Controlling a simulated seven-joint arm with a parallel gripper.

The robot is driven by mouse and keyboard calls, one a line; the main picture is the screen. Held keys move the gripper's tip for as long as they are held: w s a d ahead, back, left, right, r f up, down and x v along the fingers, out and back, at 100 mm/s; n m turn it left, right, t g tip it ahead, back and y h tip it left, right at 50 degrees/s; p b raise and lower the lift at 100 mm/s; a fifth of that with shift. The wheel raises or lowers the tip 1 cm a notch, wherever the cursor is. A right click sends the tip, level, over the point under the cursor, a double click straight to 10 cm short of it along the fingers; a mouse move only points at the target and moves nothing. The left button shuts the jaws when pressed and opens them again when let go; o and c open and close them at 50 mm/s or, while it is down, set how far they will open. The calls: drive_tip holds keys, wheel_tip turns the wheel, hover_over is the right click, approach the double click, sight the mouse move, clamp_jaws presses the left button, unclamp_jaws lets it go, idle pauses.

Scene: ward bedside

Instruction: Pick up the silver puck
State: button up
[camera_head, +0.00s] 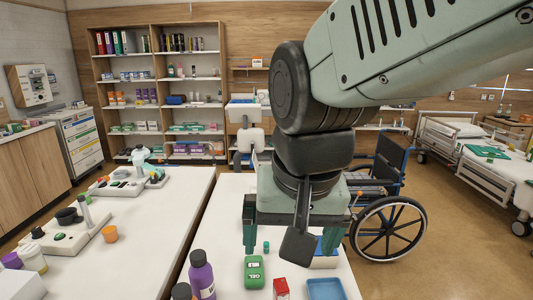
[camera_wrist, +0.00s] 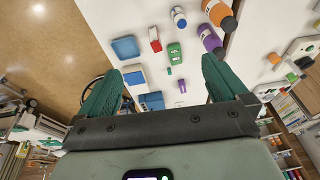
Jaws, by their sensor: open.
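I cannot pick out a silver puck in either view; it may be hidden behind my gripper or too small to tell. My gripper (camera_head: 289,252) hangs over the white table (camera_head: 228,222), pointing down, with its green fingers apart. In the wrist view the open fingers (camera_wrist: 160,68) show with nothing held between them. A small teal cylinder (camera_head: 266,247) stands on the table near the left finger, and it also shows in the wrist view (camera_wrist: 168,71). A small purple item (camera_wrist: 182,86) lies near it in the wrist view.
A green gel box (camera_head: 255,272), a red box (camera_head: 281,288), a blue tray (camera_head: 325,289) and a purple bottle (camera_head: 202,275) stand toward the table's front. A blue and white box (camera_wrist: 133,76) is beside a finger. A wheelchair (camera_head: 388,225) stands to the right.

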drive_tip(key=s+d+r+t, duration=0.2)
drive_tip(key=s+d+r, duration=0.1)
drive_tip(key=s+d, duration=0.2)
drive_tip(key=d, duration=0.2)
drive_tip(key=shift+d+h, duration=0.3)
drive_tip(key=shift+d, duration=0.05)
drive_tip(key=shift+s+d+t, duration=0.2)
drive_tip(key=shift+s+t, duration=0.1)
drive_tip(key=shift+s, duration=0.05)
drive_tip(key=shift+c, duration=0.9)
